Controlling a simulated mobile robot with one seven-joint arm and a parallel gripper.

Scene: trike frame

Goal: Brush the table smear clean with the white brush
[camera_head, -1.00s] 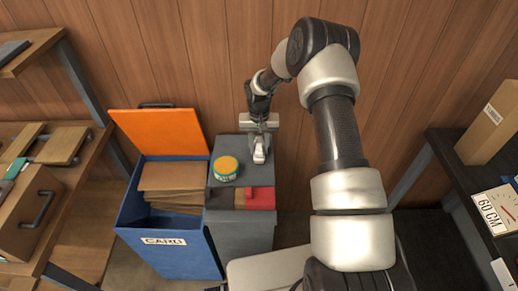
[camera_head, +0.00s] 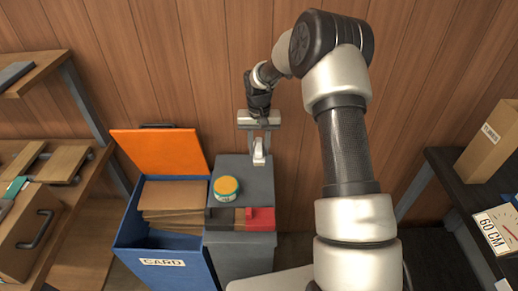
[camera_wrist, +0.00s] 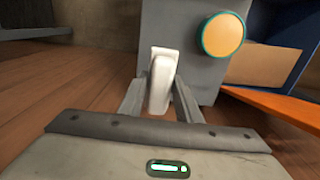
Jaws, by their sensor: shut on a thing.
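My gripper (camera_head: 260,143) is shut on the white brush (camera_head: 259,156), at the back right of a grey cabinet top (camera_head: 243,178). The brush points down between the fingers. In the wrist view the white brush (camera_wrist: 161,80) sits between the two grey fingers, with the cabinet top (camera_wrist: 180,22) beyond it. I cannot tell whether the brush touches any surface. No smear can be made out in either view.
A round tub with an orange lid (camera_head: 226,188) stands on the cabinet top, left of the brush. A red block (camera_head: 262,218) lies at the front edge. A blue card bin (camera_head: 160,250) with an orange lid stands to the left. A wooden wall is close behind.

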